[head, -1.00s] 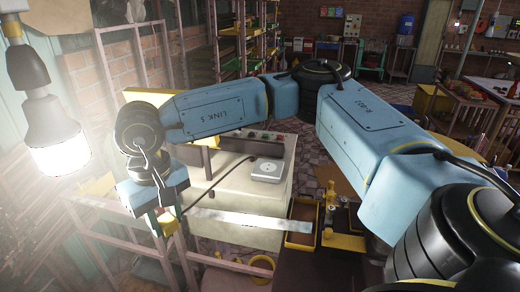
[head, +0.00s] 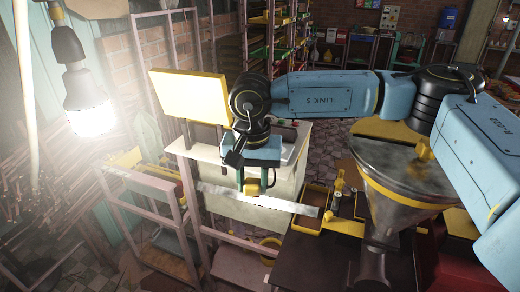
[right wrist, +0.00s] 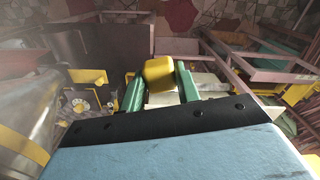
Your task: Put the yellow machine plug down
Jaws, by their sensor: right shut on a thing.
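The yellow machine plug (right wrist: 159,73) is a small rounded yellow block between the green fingers of my right gripper (right wrist: 158,84) in the right wrist view. In the head view my right gripper (head: 253,184) points down, shut on the plug (head: 252,189), above a long pale metal strip (head: 285,204). Whether the plug touches the strip cannot be told. A large metal funnel with a yellow rim (head: 405,180) stands to the right of the gripper, on the machine side. My left gripper is not in view.
A cream cabinet (head: 235,205) stands behind the strip. A yellow-edged tray (head: 311,205) and small yellow fittings (head: 339,190) lie near the strip's right end. Pink metal racks (head: 185,205) stand at left. A bright bulb (head: 90,110) hangs at upper left.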

